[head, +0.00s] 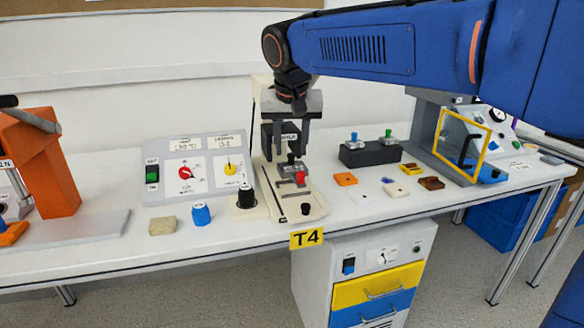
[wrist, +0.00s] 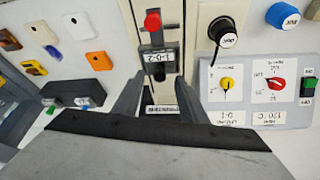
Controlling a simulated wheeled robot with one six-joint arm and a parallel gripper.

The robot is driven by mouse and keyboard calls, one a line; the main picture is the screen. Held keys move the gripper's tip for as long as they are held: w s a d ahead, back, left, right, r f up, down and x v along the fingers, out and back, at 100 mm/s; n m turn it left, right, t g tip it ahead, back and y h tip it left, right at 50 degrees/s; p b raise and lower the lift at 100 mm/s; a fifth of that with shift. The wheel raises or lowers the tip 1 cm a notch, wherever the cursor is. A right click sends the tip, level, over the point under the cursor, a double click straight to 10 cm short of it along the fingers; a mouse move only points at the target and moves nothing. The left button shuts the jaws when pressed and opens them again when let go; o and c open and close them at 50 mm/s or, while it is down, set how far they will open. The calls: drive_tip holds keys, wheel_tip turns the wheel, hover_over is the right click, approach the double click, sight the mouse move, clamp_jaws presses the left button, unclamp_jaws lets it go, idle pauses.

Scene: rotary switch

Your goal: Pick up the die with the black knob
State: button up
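A small grey die with a dark knob (head: 291,159) sits in the cream press at the middle of the table. I take this dark knob to be the black one. In the wrist view a grey die plate (wrist: 157,70) with a printed label lies just beyond the fingertips, and its knob is hard to make out. My gripper (head: 293,150) points down over the press, its fingers apart with nothing held between them. The wrist view shows the two fingers (wrist: 161,82) spread, short of the labelled plate.
A red knob (head: 300,177) is close in front of the die. The press column (head: 260,115) stands behind. A black rack (head: 370,153) holds dies with blue and green knobs at right. A larger black knob (head: 246,198) and a blue one (head: 201,214) stand at left.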

drive_tip(key=shift+x, duration=1.2)
clamp_jaws()
drive_tip(key=shift+r, duration=0.15)
